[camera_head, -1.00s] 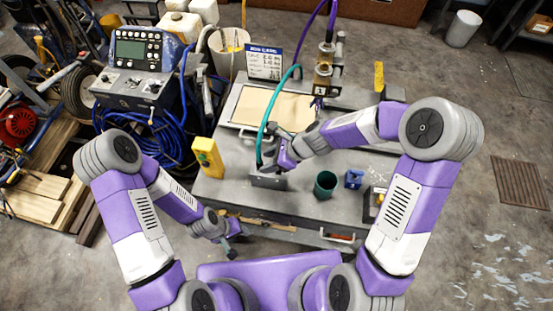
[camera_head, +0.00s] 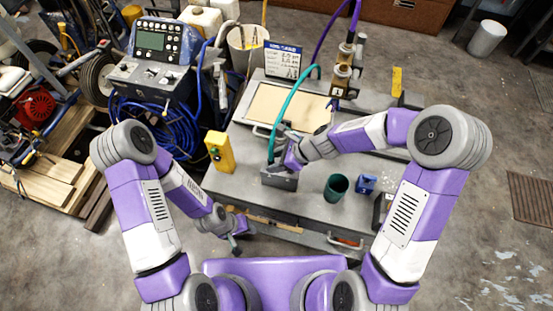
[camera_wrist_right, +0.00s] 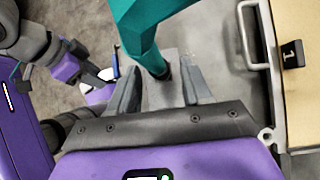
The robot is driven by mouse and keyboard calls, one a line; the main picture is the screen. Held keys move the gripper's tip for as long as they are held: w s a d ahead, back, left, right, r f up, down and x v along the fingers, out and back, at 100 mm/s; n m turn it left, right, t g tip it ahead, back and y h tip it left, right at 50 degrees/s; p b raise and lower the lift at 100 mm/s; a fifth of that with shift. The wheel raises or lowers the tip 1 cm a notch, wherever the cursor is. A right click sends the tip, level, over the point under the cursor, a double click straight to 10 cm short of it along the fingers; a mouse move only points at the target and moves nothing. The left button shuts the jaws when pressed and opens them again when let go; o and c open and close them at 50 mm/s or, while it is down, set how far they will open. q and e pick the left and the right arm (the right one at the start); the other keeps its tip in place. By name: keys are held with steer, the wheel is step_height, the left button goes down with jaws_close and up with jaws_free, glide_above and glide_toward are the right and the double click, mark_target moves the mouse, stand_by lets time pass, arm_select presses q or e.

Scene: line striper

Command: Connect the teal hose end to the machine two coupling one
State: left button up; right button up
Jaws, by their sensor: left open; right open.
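The teal hose (camera_head: 289,97) arcs from the back of the grey workbench (camera_head: 310,210) down to a small grey box (camera_head: 279,180) near the front edge. My right gripper (camera_head: 275,162) is at the hose's lower end, just above that box. In the right wrist view the teal hose (camera_wrist_right: 143,35) runs down to a dark tip between the two spread fingers of my right gripper (camera_wrist_right: 158,90). Whether either finger touches it I cannot tell. Brass couplings (camera_head: 341,82) with a dark number tag stand at the back of the bench. My left gripper (camera_head: 236,247) is open and empty, low by the bench's front edge.
A yellow block (camera_head: 219,152) stands at the bench's left, and a green cup (camera_head: 336,187) and blue item (camera_head: 366,183) to the right. A tan panel (camera_head: 288,107) lies behind. A purple hose (camera_head: 323,37) reaches up near the couplings. A sign (camera_head: 282,59) stands behind the panel.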

steer(key=shift+c, duration=0.3)
jaws_close()
steer(key=shift+r+p, duration=0.65)
steer(key=shift+r, duration=0.05)
step_height(320, 180, up, 4)
steer(key=p, duration=0.3)
steer(key=shift+f+p, duration=0.1)
steer(key=shift+p, duration=0.25)
stand_by(0.3)
